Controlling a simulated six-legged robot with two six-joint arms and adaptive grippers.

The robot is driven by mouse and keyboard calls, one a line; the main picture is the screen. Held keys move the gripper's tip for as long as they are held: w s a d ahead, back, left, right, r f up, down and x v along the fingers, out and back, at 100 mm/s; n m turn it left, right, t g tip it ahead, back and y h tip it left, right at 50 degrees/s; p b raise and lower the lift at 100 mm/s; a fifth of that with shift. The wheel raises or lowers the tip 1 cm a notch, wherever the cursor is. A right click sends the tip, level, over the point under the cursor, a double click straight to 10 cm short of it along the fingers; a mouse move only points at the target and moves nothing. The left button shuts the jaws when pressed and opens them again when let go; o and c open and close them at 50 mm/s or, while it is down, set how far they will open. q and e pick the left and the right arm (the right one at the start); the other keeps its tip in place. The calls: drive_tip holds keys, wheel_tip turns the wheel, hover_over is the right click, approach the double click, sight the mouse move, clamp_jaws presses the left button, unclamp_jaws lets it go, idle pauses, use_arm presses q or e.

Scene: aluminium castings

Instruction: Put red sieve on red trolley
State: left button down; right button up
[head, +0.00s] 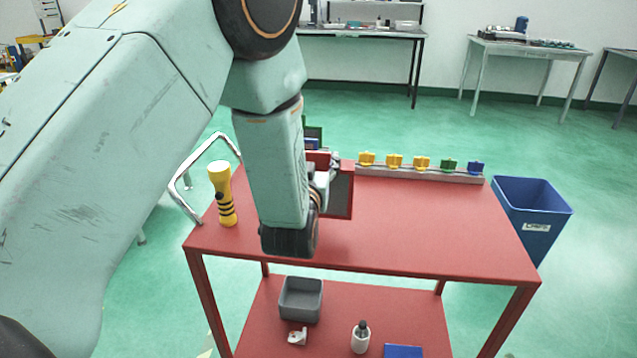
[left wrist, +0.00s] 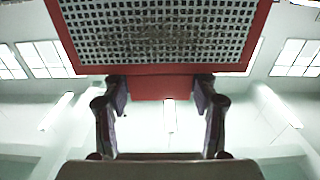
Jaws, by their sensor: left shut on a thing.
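The red sieve (head: 343,193) has a red frame around a grey mesh. It is on edge over the far left part of the red trolley's top (head: 420,225); I cannot tell whether it touches the top. My left gripper (head: 324,178) is shut on the sieve, and my forearm hides part of both. In the left wrist view the sieve's mesh (left wrist: 155,30) fills the top of the picture. Its red tab sits between the two fingers of my left gripper (left wrist: 160,88). My right gripper is out of view.
A yellow torch (head: 221,193) stands on the trolley's left side. A rail with coloured clips (head: 420,173) lies along the back edge. The lower shelf holds a grey bin (head: 301,299) and a white bottle (head: 361,337). A blue bin (head: 533,215) stands right. The top's right half is clear.

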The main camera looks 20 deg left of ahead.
use_arm(q)
drive_tip(key=f, duration=0.3)
drive_tip(key=shift+d+f+b, duration=0.2)
drive_tip(key=shift+f+b, duration=0.05)
drive_tip(key=shift+b, duration=0.15)
drive_tip(key=c, duration=0.7)
unclamp_jaws()
drive_tip(key=shift+c, duration=0.2)
drive_tip(key=o, duration=0.3)
drive_tip(key=shift+s+d+r, duration=0.25)
drive_tip(key=shift+o, duration=0.2)
drive_tip(key=shift+w+a+f, duration=0.2)
drive_tip(key=shift+w, duration=0.05)
drive_tip(key=shift+s+d, duration=0.2)
drive_tip(key=shift+s, duration=0.1)
